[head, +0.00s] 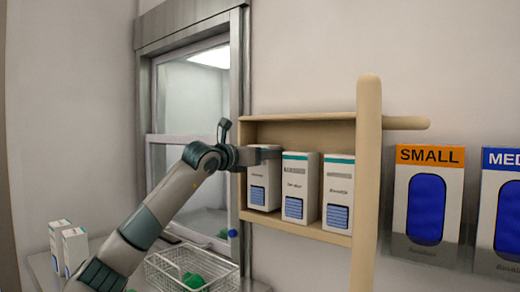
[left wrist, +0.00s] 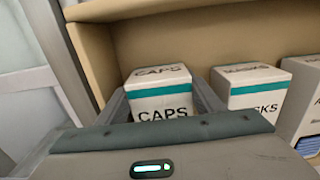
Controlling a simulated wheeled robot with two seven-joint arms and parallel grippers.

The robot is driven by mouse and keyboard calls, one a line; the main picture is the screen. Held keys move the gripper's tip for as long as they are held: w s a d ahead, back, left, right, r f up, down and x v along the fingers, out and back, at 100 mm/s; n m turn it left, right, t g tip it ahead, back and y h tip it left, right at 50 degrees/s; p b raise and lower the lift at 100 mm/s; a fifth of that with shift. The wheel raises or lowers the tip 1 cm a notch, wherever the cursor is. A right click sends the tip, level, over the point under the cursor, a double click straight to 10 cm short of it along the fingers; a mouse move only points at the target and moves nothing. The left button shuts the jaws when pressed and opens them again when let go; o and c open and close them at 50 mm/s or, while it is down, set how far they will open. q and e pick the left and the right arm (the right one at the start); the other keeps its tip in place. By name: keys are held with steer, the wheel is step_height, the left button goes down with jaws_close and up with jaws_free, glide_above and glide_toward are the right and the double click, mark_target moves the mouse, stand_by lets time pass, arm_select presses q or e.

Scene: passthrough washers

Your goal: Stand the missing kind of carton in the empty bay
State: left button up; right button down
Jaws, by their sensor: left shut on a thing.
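A white carton with a teal band, marked CAPS in the left wrist view (left wrist: 162,92), is upright at the left end of the wooden shelf; it also shows in the head view (head: 264,190). My left gripper (head: 262,155) is shut on its upper part, a finger on each side. Its base looks at shelf-floor level; I cannot tell if it touches. Right of it stand a second carton (head: 299,190), whose label ends in SKS in the left wrist view (left wrist: 250,84), and a third carton (head: 338,195). My right gripper is not in view.
The shelf (head: 300,133) has an upright post (head: 367,170) at its right. Glove boxes marked SMALL (head: 428,205) and MED (head: 500,215) hang farther right. A wire basket (head: 195,262) with green items and two white cartons (head: 68,245) stand on the counter at left, below a framed window (head: 190,110).

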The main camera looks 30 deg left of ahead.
arm_select(q)
steer(key=shift+w+f+b, duration=0.3)
steer(key=shift+f+b, duration=0.3)
steer(key=shift+b, duration=0.15)
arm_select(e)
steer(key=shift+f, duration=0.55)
arm_select(q)
steer(key=o, duration=1.7)
steer(key=shift+d, duration=0.1)
steer(key=shift+s, duration=0.2)
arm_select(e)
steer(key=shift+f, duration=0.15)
arm_select(q)
steer(key=shift+s+a+b, duration=0.2)
steer(key=shift+s+b, duration=1.15)
steer(key=shift+s, duration=1.5)
steer(key=shift+s+a+b, duration=0.25)
steer(key=shift+s+b, duration=1.1)
steer(key=shift+s, duration=1.45)
steer(key=shift+s+a+b, duration=0.2)
steer(key=shift+s+b, duration=1.15)
steer(key=shift+s, duration=1.5)
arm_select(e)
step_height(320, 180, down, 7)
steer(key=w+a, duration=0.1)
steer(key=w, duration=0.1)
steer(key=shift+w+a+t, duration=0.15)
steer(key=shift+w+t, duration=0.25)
